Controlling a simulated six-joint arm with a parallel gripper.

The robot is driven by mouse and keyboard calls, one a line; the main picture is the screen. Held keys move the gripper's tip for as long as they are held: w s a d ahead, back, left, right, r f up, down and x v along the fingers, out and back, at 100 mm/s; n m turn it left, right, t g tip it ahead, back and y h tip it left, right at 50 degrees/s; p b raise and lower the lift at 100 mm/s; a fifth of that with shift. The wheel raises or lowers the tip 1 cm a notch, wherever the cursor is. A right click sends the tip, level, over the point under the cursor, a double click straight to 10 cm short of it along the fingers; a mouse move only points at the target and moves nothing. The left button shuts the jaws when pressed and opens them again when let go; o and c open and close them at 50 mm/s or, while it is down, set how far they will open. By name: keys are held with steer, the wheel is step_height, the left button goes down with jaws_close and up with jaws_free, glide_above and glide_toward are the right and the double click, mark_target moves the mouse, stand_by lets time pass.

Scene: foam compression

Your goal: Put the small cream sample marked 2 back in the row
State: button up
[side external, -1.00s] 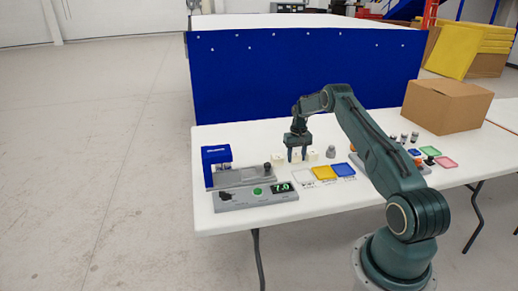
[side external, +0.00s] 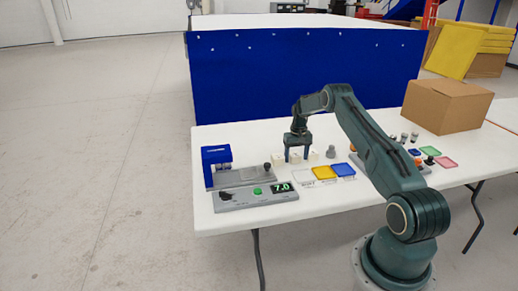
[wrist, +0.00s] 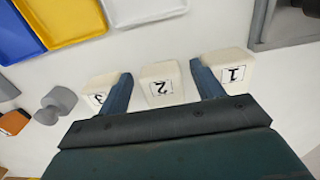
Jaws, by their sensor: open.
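The small cream sample marked 2 (wrist: 162,84) stands in line with the cream samples marked 1 (wrist: 226,70) and 3 (wrist: 100,88). In the wrist view, my gripper (wrist: 161,72) is open, with one finger on each side of sample 2 and a visible gap at both sides. The fingers reach down into the spaces between it and its neighbours. In the side view my gripper (side external: 297,158) is low over the table, around the middle sample.
White, yellow (side external: 322,172) and blue trays lie in front of the row. A grey weight-like piece (side external: 330,152) stands to the right. A blue-framed press (side external: 216,166) and a display reading 7.0 (side external: 282,188) are at the left.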

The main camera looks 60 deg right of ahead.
mark_target(296, 156)
step_height(296, 156, up, 12)
stand_by(0.6)
stand_by(0.5)
